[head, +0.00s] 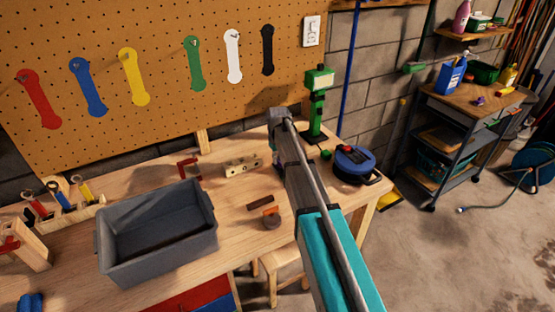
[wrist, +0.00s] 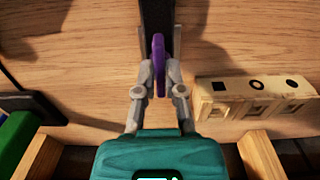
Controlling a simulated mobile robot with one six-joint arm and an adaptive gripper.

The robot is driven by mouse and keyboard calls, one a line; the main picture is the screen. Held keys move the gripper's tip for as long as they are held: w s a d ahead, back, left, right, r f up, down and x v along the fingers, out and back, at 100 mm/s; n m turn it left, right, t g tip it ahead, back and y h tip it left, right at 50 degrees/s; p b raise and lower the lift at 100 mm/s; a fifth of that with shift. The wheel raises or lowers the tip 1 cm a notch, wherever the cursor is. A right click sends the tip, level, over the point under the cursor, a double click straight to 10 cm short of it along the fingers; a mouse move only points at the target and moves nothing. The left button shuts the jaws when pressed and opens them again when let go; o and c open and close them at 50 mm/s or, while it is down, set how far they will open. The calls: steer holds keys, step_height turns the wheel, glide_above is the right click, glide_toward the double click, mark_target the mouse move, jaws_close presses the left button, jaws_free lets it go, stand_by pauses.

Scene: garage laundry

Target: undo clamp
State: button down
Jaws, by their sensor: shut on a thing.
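In the wrist view, my gripper (wrist: 159,78) is shut on a flat purple piece (wrist: 158,55), which looks like the clamp's handle. The purple piece stands upright between the two grey fingertips. A dark bar (wrist: 156,14), probably part of the clamp, runs behind it toward the top edge. What the clamp grips cannot be made out.
A wooden block with shaped holes (wrist: 255,98) lies close beside the gripper; the head view shows it too (head: 243,166). A green stand (head: 317,110) and blue round tool (head: 355,163) are right of my arm. A grey bin (head: 160,232) stands at the left front.

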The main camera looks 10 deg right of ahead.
stand_by(0.3)
steer(key=c, duration=0.7)
jaws_free()
steer(key=shift+c, duration=0.2)
